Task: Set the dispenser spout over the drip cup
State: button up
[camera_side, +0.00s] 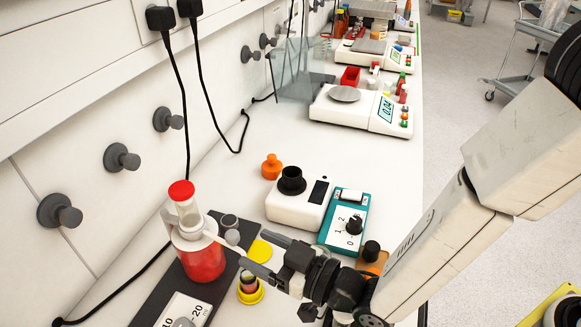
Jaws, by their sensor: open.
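The dispenser (200,258) is a bottle of red liquid with a white collar and a red cap, standing upright on a dark base plate (226,288). Its thin white spout (217,239) points right, toward my gripper (243,252). My gripper is open, its two dark fingers reaching left from the right side. The fingertips are close to the spout's end; I cannot tell whether they touch it. A small yellow-rimmed cup (250,296) stands below the lower finger, partly hidden; it may be the drip cup. A grey round cup or socket (229,220) sits behind the spout.
A yellow disc (260,251) lies behind the fingers. A white device with a black cup (292,183) and a teal dial box (344,222) stand behind my gripper. Black cables hang along the wall at left.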

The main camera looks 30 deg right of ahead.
aim_at(226, 233)
jog(key=shift+w+a, duration=0.1)
jog(key=shift+x, duration=3.8)
jog(key=shift+c, duration=0.2)
grip_shut()
